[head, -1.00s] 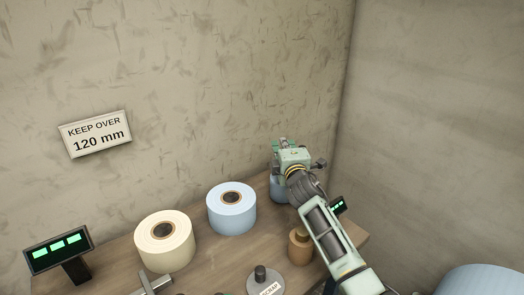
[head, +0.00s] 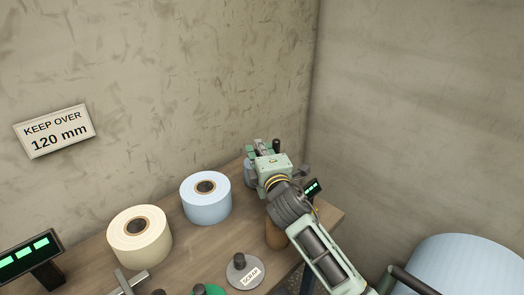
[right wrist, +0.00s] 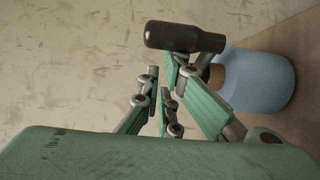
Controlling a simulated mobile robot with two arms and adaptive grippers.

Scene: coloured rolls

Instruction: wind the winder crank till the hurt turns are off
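My right gripper (head: 260,147) is over the far right of the table, in front of a small blue roll (head: 249,173). In the right wrist view its green fingers (right wrist: 170,72) are apart, with nothing between them. A black cylindrical grip on a grey arm (right wrist: 180,36), apparently the crank handle, lies just beyond the fingertips, beside the blue roll (right wrist: 258,80). I cannot tell whether they touch. A dark upright post in the head view (head: 276,146) may be the same grip. My left gripper is not in view. Hurt turns cannot be made out.
A cream roll (head: 139,237) and a light blue roll (head: 206,200) stand on the table (head: 190,252). A scrap-labelled disc (head: 243,274), brown cylinder (head: 276,234) and small display (head: 313,187) are nearer. A "KEEP OVER 120 mm" sign (head: 55,131) hangs behind. A large blue roll (head: 465,265) is lower right.

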